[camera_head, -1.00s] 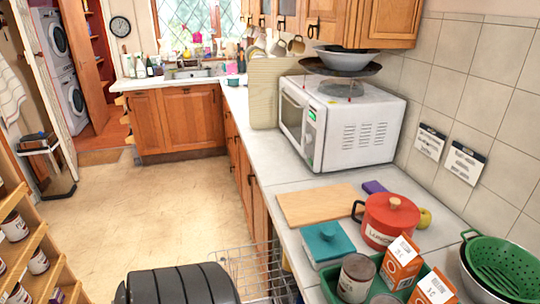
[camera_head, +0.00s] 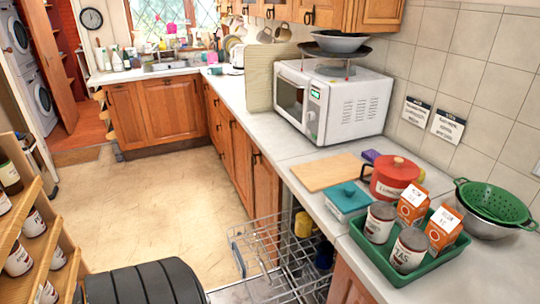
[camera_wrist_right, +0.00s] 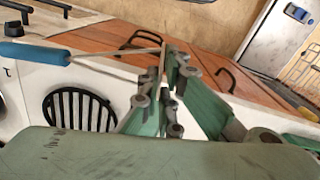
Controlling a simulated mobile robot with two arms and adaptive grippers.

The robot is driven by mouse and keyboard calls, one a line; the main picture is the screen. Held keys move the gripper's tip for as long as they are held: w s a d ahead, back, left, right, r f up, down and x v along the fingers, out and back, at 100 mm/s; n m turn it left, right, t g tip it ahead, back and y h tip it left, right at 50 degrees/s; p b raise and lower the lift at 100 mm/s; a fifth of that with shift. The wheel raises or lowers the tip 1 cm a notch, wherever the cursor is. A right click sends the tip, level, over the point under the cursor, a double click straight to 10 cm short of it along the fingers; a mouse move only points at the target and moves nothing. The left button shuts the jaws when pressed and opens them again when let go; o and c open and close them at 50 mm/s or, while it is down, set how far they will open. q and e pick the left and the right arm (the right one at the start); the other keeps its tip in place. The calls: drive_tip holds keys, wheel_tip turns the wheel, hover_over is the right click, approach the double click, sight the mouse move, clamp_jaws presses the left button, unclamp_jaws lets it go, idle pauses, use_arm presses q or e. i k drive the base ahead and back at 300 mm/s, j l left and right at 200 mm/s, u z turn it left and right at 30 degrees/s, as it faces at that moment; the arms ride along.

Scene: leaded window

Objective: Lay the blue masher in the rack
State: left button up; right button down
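In the right wrist view my right gripper (camera_wrist_right: 166,92) has its fingers close together on the thin shaft of the blue masher. The masher's blue handle (camera_wrist_right: 32,52) sticks out to the left, with thin metal rods running from it to the fingertips. I cannot make out the masher's head. In the head view the wire rack (camera_head: 262,251) is pulled out below the counter at the lower middle. A yellow item (camera_head: 303,224) and a dark blue item stand at its right side. Neither gripper shows in the head view.
The counter (camera_head: 290,156) above the rack holds a microwave (camera_head: 340,105), a cutting board (camera_head: 325,173), a red pot (camera_head: 394,178), a green tray (camera_head: 400,275) with jars and cartons, and a green colander (camera_head: 492,201). Shelves with jars stand at left. The floor (camera_head: 165,195) between is clear.

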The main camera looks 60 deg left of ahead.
sight(275, 259)
drive_tip(key=k+u, duration=0.2)
drive_tip(key=u, duration=0.2)
drive_tip(key=k+j+u, duration=0.1)
drive_tip(key=u, duration=0.3)
drive_tip(key=k+j+u, duration=0.1)
drive_tip(key=u, duration=0.35)
drive_tip(key=i+u, duration=0.1)
drive_tip(key=u, duration=0.3)
drive_tip(key=i+j+u, duration=0.1)
drive_tip(key=u, duration=0.3)
drive_tip(key=i+u, duration=0.1)
drive_tip(key=u, duration=0.25)
drive_tip(key=i+u, duration=0.1)
drive_tip(key=u, duration=0.3)
drive_tip(key=i+l, duration=0.4)
